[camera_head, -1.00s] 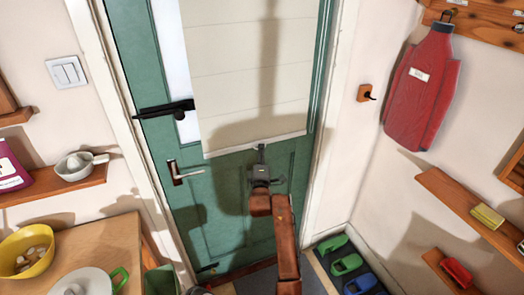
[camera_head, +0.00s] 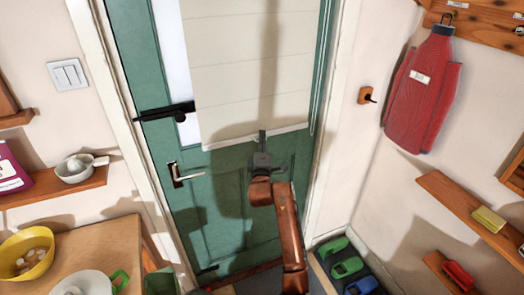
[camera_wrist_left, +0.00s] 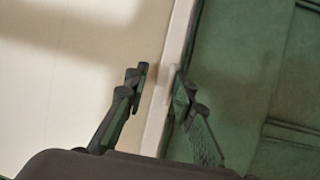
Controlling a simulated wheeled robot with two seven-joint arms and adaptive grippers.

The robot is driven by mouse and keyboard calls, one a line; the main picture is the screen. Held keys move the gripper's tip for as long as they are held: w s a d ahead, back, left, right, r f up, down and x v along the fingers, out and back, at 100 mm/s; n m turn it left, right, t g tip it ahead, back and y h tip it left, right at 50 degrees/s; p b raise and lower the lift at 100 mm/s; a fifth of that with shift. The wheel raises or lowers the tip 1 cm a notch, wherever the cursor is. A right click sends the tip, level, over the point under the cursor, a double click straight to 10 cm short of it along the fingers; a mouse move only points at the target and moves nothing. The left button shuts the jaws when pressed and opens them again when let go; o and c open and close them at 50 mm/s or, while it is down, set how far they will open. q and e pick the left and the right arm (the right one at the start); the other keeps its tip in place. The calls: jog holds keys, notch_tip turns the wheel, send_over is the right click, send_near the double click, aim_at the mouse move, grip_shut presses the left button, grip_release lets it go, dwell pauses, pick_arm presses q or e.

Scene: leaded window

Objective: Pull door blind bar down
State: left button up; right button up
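The door blind (camera_head: 235,70) is a cream sheet hanging over the upper part of the green door. Its pale bottom bar (camera_head: 225,146) slants slightly, the left end lower in the head view. My left gripper (camera_head: 262,138) is at the bar, right of its middle. In the left wrist view the bar (camera_wrist_left: 157,120) runs between the two fingers of the left gripper (camera_wrist_left: 158,84). The fingers are apart, with a visible gap between the left finger and the bar. Contact of the right finger with the bar cannot be told. My right gripper is not in view.
A door handle (camera_head: 186,177) and a black latch (camera_head: 165,111) are on the door's left side. A red garment (camera_head: 421,95) hangs at right. Shelves line both walls. A table with a yellow bowl (camera_head: 25,268) stands at lower left; colored clogs (camera_head: 345,266) are at lower right.

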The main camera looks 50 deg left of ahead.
pick_arm(q)
jog(key=shift+r, duration=1.6)
jog(key=shift+d, duration=0.1)
jog(key=p, duration=0.3)
send_near(262, 125)
jog(key=shift+v, duration=2)
jog(key=shift+f, duration=0.1)
